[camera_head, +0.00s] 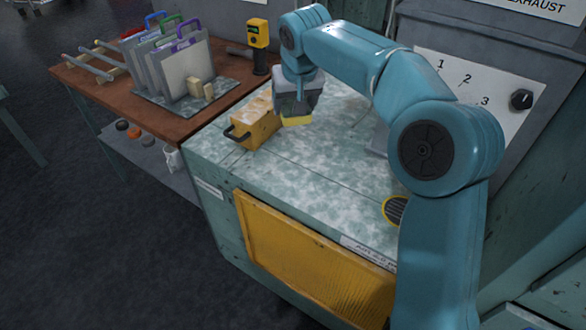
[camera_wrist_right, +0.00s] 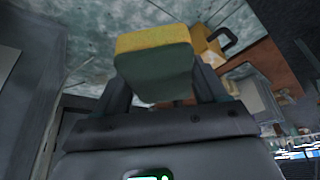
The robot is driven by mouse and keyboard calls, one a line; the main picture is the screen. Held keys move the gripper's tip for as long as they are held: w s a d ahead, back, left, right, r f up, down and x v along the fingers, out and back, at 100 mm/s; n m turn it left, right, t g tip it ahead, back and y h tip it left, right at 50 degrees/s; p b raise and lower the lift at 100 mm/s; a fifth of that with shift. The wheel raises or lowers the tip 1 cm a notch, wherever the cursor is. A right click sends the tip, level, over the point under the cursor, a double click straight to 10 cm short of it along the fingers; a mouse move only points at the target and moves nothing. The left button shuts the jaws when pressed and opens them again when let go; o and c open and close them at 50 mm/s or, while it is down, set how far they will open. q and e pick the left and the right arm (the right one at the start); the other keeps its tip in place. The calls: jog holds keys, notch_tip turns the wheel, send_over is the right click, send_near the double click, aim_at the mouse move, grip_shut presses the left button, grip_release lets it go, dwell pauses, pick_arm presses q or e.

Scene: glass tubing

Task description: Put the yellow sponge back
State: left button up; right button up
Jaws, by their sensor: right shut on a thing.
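The yellow sponge (camera_head: 297,121) has a green layer and shows large in the right wrist view (camera_wrist_right: 155,62). My right gripper (camera_head: 296,106) is shut on it, with one finger on each side. The gripper holds the sponge over the mottled pale-green worktop (camera_head: 330,165), just right of a yellow box with dark handles (camera_head: 256,130). I cannot tell whether the sponge touches the worktop. The box also shows in the right wrist view (camera_wrist_right: 208,44). My left gripper is not in view.
A brown table (camera_head: 85,85) at left carries upright boards with coloured handles (camera_head: 185,70), small tan blocks (camera_head: 195,87) and a yellow-black device (camera_head: 258,42). A panel with a knob (camera_head: 521,99) stands behind the worktop. The worktop's front middle is clear, left of a yellow-rimmed round grille (camera_head: 396,209).

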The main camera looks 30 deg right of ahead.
jog(key=b, duration=0.2)
send_over(293, 170)
jog(key=s, duration=0.1)
jog(key=f, duration=1.5)
jog(key=shift+s+a, duration=0.2)
jog(key=shift+f, duration=2.35)
jog(key=shift+f, duration=0.2)
jog(key=o, duration=0.9)
jog(key=shift+o, duration=0.2)
jog(key=shift+r, duration=0.15)
jog(key=shift+r, duration=0.25)
jog(key=v, duration=1.1)
jog(key=shift+s+r, duration=0.2)
jog(key=shift+r, duration=0.1)
